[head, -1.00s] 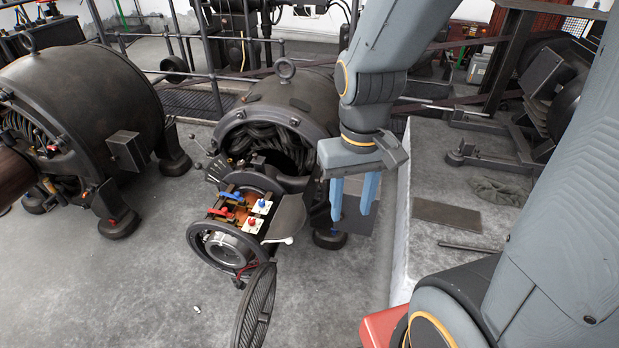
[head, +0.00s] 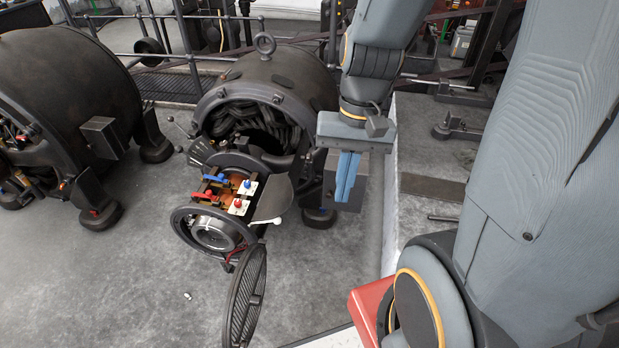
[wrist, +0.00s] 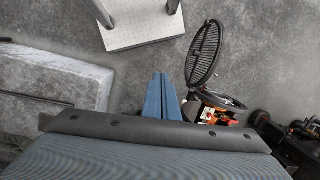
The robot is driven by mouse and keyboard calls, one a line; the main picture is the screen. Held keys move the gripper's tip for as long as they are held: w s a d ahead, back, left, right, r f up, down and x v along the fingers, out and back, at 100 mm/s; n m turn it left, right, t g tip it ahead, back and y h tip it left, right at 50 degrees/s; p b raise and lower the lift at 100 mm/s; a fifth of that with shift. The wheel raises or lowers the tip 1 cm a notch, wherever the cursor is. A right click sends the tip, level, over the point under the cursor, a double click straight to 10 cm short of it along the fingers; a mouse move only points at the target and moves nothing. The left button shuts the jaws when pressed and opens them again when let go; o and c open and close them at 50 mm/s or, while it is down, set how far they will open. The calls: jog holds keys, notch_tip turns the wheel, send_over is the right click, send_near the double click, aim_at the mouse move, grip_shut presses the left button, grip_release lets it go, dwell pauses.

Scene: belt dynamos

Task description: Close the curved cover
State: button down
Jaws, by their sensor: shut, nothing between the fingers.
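The curved cover (head: 272,199) is a dark, bent metal plate with a pale lower edge. It stands open on the right side of the small front housing of the middle dynamo (head: 285,78). Inside the open housing are red and blue levers and white terminal blocks (head: 243,196). My gripper (head: 345,200) is shut and empty, pointing down to the right of the cover, apart from it in the picture. Its blue fingers also show in the wrist view (wrist: 161,76), left of the open housing (wrist: 218,112).
A round grille door (head: 247,302) hangs open in front of the housing and also shows in the wrist view (wrist: 204,52). A grey box (head: 352,181) is behind my fingers. Another dynamo (head: 62,105) stands left. The floor between is clear.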

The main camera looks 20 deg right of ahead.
jog(key=w+d+f+m+t+y+b, duration=0.1)
jog(key=w+d+f+m+y+b, duration=0.2)
jog(key=w+f+m+y+b, duration=0.5)
jog(key=w+d+f+m+t+y+b, duration=0.1)
jog(key=w+d+f+m+t+b, duration=0.5)
jog(key=d+m, duration=0.45)
jog(key=w+a+f, duration=0.1)
jog(key=w+a, duration=0.2)
jog(key=a, duration=0.3)
jog(key=w+a+f+m, duration=0.1)
jog(key=w+a, duration=0.2)
jog(key=a, duration=0.3)
jog(key=shift+w+a+f+t+b, duration=0.15)
jog(key=shift+w+f+t+b, duration=0.05)
jog(key=shift+f+t+b, duration=0.15)
jog(key=shift+r, duration=0.15)
